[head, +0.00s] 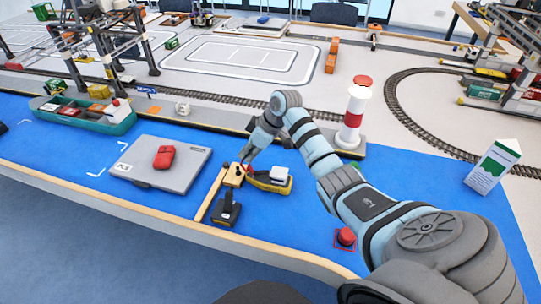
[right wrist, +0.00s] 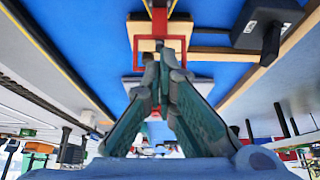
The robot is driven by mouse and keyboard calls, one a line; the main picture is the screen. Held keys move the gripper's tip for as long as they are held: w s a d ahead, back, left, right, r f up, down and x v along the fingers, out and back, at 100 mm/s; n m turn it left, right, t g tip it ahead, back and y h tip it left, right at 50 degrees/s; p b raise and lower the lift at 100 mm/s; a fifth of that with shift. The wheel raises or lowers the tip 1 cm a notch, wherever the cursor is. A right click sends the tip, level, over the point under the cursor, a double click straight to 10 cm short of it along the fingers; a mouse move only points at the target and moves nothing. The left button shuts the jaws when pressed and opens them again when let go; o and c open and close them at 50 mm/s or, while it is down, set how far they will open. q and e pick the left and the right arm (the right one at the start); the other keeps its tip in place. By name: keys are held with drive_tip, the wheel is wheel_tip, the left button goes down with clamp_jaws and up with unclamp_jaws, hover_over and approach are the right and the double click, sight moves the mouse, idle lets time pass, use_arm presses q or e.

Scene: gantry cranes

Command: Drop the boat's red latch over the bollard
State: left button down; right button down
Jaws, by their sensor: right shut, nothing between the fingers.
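The yellow and dark boat (head: 268,180) with a white cabin floats on the blue surface beside a narrow wooden pier (head: 212,192). A small red part, which looks like the latch (head: 249,168), shows at the boat's pier end. In the right wrist view the red latch (right wrist: 160,18) is a bar with a square loop just ahead of my fingers. My right gripper (head: 242,160) is shut and empty, at the pier's far end; its tips (right wrist: 163,62) overlap the loop in the right wrist view. I cannot tell whether they touch it. The bollard is not clearly distinguishable. My left gripper is out of view.
A grey platform (head: 185,178) with a red piece (head: 165,157) lies left. A red-and-white lighthouse (head: 354,115) stands behind right. A red button (head: 346,237) sits near the front edge.

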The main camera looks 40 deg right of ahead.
drive_tip(key=shift+w+a+f+b, duration=0.4)
drive_tip(key=shift+w+a+f, duration=0.05)
drive_tip(key=shift+w, duration=0.15)
drive_tip(key=shift+w+a+f+b, duration=0.35)
drive_tip(key=shift+w+a+f, duration=0.05)
drive_tip(key=shift+w, duration=0.2)
wheel_tip(320, 180, up, 10)
drive_tip(key=w+a+p, duration=0.1)
drive_tip(key=w+p, duration=0.1)
drive_tip(key=p, duration=0.7)
drive_tip(key=shift+w+a, duration=0.2)
drive_tip(key=shift+a, duration=0.2)
